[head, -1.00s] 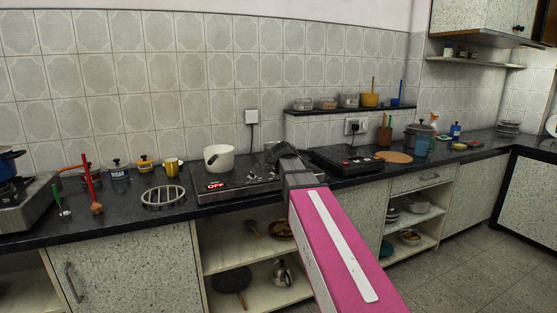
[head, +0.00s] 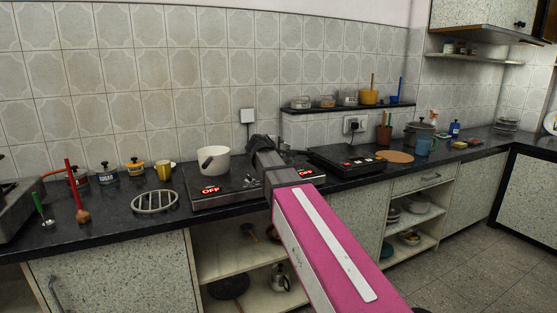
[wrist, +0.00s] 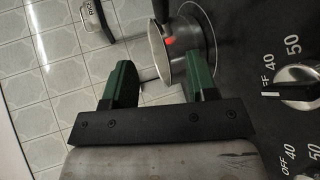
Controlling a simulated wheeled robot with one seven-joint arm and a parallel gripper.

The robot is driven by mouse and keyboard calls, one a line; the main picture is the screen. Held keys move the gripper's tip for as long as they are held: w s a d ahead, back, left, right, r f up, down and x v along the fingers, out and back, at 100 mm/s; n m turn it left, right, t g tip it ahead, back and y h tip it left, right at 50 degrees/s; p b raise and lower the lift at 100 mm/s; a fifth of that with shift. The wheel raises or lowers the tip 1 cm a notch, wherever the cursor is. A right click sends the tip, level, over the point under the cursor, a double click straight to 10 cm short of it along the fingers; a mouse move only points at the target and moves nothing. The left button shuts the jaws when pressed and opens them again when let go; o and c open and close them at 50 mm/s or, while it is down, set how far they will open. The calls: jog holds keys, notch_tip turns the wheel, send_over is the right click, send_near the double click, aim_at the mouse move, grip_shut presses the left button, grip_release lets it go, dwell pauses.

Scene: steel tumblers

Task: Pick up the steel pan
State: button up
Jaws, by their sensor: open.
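The right finger overlaps the pan's near side; contact cannot be told.
Control knobs (wrist: 307,77) lie right in the wrist view. A black cooktop (head: 350,158) stands right of the hob. A wall shelf (head: 345,107) holds containers. The tiled wall is behind.

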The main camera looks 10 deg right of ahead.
jog(key=x, duration=0.4)
jog(key=shift+w+f, duration=0.1)
jog(key=shift+w, duration=0.05)
jog(key=x, duration=0.5)
jog(key=shift+a+f, duration=0.2)
jog(key=shift+f, duration=0.05)
grip_shut()
dwell(1.0)
